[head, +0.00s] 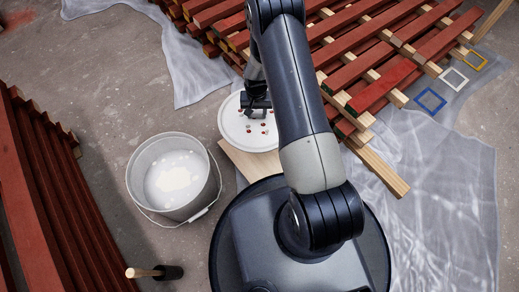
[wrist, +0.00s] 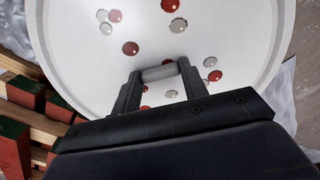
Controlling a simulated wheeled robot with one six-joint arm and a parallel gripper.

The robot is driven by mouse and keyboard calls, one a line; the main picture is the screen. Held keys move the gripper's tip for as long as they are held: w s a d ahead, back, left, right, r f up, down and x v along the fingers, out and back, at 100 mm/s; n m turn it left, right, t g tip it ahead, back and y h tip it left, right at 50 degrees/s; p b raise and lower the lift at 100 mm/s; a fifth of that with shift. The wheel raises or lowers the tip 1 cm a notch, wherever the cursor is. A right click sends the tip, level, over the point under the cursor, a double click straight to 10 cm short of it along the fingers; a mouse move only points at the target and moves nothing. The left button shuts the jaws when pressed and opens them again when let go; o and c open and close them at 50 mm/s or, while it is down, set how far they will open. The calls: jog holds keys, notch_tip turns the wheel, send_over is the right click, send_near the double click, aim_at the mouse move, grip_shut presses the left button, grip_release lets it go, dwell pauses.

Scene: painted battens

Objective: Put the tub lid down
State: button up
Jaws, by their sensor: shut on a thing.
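The tub lid (head: 237,130) is a white round disc with red and grey paint drops on it, beside the tub in the head view. It fills much of the wrist view (wrist: 220,45). My gripper (head: 257,104) is over the lid, and in the wrist view its fingers (wrist: 159,75) are shut on the lid's pale grey handle (wrist: 158,73). A board (head: 248,163) shows below the lid's near edge; I cannot tell whether the lid touches it. The grey tub (head: 142,178) stands open to the left, with white paint inside and its wire handle hanging down.
Red battens on pale bearers (head: 370,62) are stacked at the upper right. More red battens (head: 62,200) stand along the left. A brush or roller with a wooden handle (head: 143,272) is at the bottom left. Clear sheeting (head: 440,175) covers floor on the right, with coloured square frames (head: 430,100).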

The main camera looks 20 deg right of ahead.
jog(key=shift+m, duration=0.7)
jog(key=s+f+b, duration=0.1)
jog(key=f, duration=0.4)
jog(key=s+f, duration=0.1)
jog(key=f, duration=0.5)
jog(key=s+f+b, duration=0.1)
jog(key=f, duration=0.5)
jog(key=shift+s+b, duration=0.25)
jog(key=shift+b, duration=0.1)
jog(key=shift+f+b, duration=0.75)
jog(key=shift+f, duration=1.25)
jog(key=shift+f, duration=0.15)
jog(key=o, duration=1.1)
